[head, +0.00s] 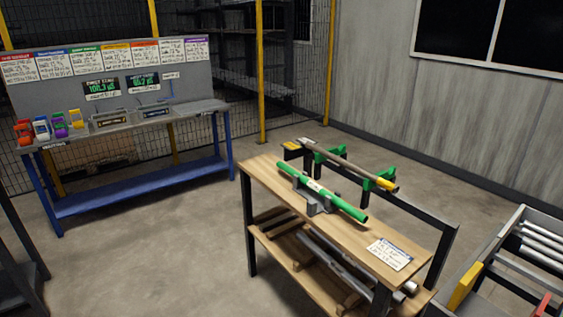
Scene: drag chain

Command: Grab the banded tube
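A wooden workbench (258,174) stands right of centre. A green tube (345,203) lies tilted across a grey cradle (318,201) on its top, with a pale patch near its middle. Behind it, a grey-brown tube (352,168) with a yellow section at its near end rests on green brackets (381,181). I cannot tell for certain which of these is the banded tube. Neither of my grippers is in view.
A white card (389,254) lies on the bench's near end. Grey tubes (345,262) lie on its lower shelf. A rack of pale tubes (545,241) stands at right. A blue-legged table (140,183) with displays stands at back left. Open floor lies between.

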